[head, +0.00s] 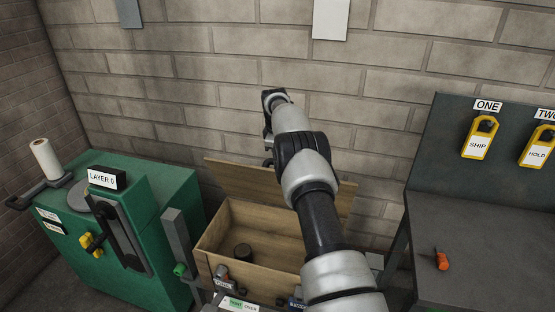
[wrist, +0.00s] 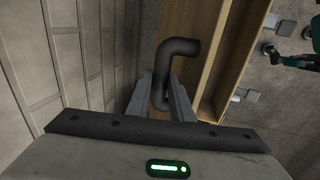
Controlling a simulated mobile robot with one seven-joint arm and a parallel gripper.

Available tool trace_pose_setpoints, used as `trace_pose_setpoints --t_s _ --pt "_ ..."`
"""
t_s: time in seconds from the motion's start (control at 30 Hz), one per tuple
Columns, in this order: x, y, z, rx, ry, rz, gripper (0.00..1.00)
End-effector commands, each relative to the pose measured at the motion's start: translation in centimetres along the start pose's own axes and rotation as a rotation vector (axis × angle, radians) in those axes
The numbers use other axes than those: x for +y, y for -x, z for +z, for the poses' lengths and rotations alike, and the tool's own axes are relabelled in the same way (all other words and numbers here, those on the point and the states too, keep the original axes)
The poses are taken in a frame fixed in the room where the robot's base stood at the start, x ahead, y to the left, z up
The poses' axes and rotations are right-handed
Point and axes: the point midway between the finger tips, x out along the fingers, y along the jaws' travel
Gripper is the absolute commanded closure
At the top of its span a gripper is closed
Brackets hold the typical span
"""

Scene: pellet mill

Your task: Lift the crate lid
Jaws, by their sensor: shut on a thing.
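The wooden crate (head: 280,262) stands on the floor against the brick wall, its inside open to view. Its lid (head: 235,180) is raised and stands tilted up along the crate's back edge. My arm crosses in front of the right part of the lid and crate. In the wrist view, my gripper (wrist: 162,100) is shut on a dark bent handle (wrist: 180,47) beside the wooden lid (wrist: 180,18). The gripper is mostly hidden behind my arm in the head view. A dark round thing (head: 243,251) lies inside the crate.
A green machine (head: 150,215) marked LAYER 0 stands left of the crate, with a grey post (head: 178,240) between. A dark bench (head: 480,235) stands at right, holding an orange object (head: 442,261). Yellow SHIP and HOLD tags (head: 479,140) hang above it. The brick wall is close behind.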

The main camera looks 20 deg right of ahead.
Motion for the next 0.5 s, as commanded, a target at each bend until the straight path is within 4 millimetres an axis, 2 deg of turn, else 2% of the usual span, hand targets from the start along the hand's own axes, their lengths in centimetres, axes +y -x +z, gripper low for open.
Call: trace_pose_setpoints --t_s 0.03,0.2,0.23,0.3,0.5 --pt "-0.54 -1.28 0.56 -0.012 -0.001 -0.015 1.00" --pt "-0.58 -1.29 0.54 -0.012 -0.001 -0.017 1.00" --pt "-0.59 -1.29 0.54 -0.012 -0.001 -0.017 0.75" --pt "-0.59 -1.25 0.47 -0.011 -0.001 -0.017 0.63" --pt "-0.45 -0.83 0.25 -0.007 0.000 -0.013 0.62"
